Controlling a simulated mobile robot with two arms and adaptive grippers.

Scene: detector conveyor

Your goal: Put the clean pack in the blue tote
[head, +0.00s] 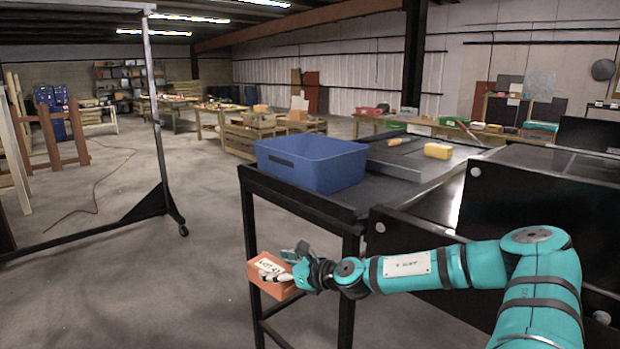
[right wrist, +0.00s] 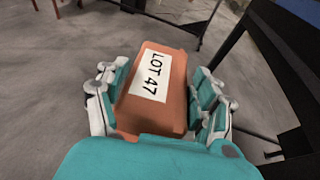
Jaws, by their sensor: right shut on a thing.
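The blue tote (head: 312,163) stands upright on the black table at the near end of the conveyor. My right gripper (head: 279,272) is shut on an orange pack (head: 262,284) with a white label. In the right wrist view the orange pack (right wrist: 164,105) sits between both fingers, and its label reads LOT 47. The pack is in the air in front of the table, lower than the tote and to its left. I cannot see into the bottom of the tote. My left gripper is not in view.
A yellow pack (head: 438,151) lies on the conveyor surface behind the tote. The black table (head: 350,214) has a raised edge and legs close to my right gripper. A dark machine housing (head: 540,195) stands at right. The floor at left is open, with a wheeled frame (head: 152,120).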

